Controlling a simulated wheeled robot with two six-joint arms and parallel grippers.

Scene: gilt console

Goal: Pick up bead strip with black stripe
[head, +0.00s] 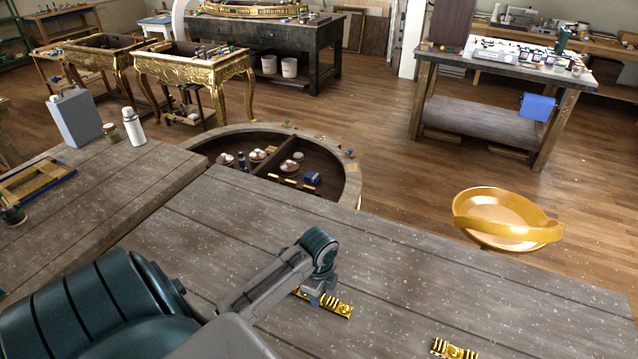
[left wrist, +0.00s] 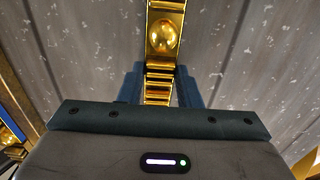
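A gold bead strip (head: 341,308) lies on the grey plank table, partly hidden under my left gripper (head: 322,292). In the left wrist view the strip (left wrist: 165,35) shows a round gold bead and ridged bands, and runs down between the two fingers of my left gripper (left wrist: 160,85). The fingers stand on either side of it, close to its edges; I cannot tell whether they press on it. A second gold strip (head: 454,349) with dark bands lies to the right, near the picture's bottom edge. I cannot make out which strip has the black stripe. My right gripper is not in view.
The plank table (head: 440,270) is clear around the strips. Behind it is a round dark tray table (head: 335,195) with small parts. A gold curved seat (head: 505,220) stands beyond the right edge. A bottle (head: 133,127) and grey canister (head: 75,118) stand at left.

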